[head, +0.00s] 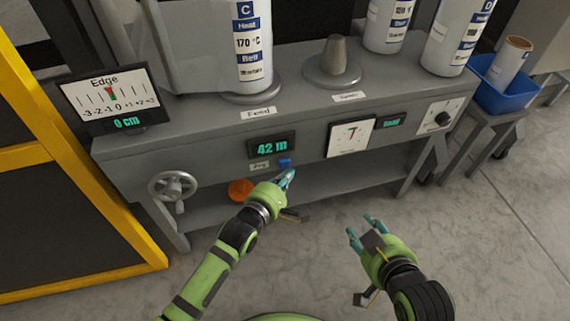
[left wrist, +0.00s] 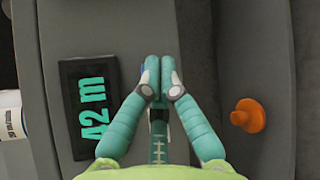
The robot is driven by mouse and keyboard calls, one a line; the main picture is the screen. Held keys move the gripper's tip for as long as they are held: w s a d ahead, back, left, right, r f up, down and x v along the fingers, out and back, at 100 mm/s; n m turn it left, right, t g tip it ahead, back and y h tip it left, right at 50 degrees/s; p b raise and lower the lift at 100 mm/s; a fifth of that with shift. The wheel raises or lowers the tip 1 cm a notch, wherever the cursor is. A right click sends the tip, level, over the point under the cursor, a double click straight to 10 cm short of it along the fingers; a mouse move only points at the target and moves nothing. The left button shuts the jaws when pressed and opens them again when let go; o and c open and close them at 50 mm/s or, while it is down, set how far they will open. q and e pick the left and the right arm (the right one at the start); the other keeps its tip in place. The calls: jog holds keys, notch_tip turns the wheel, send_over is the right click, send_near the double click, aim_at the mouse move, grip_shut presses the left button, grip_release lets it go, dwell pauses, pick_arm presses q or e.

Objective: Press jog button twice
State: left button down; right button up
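The blue jog button (head: 285,161) is on the front of the grey machine, right of the small Jog label (head: 260,165) and below the green 42 m display (head: 271,146). My left gripper (head: 289,174) points at the panel with its fingertips just below the button in the head view. In the left wrist view its fingers (left wrist: 159,64) are together and empty, and they hide most of the button. I cannot tell whether they touch it. My right gripper (head: 361,227) is open and empty, over the floor in front of the machine.
An orange knob (head: 240,190) and a handwheel (head: 173,186) are left of my left gripper. A dial (head: 350,137) and another knob (head: 443,118) are to the right. The Edge display (head: 112,98) stands at the left. Bare floor lies in front.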

pick_arm(q)
jog(key=shift+w, duration=0.1)
dwell(0.6)
jog(key=shift+w+a, duration=0.15)
jog(key=shift+w, duration=0.2)
jog(key=shift+w+a, duration=0.15)
jog(key=shift+w, duration=0.3)
dwell(0.8)
jog(key=shift+s, duration=0.1)
jog(key=shift+s+d+p, duration=0.25)
jog(key=shift+s+p, duration=0.5)
jog(key=shift+p, duration=0.05)
jog(key=shift+s, duration=0.1)
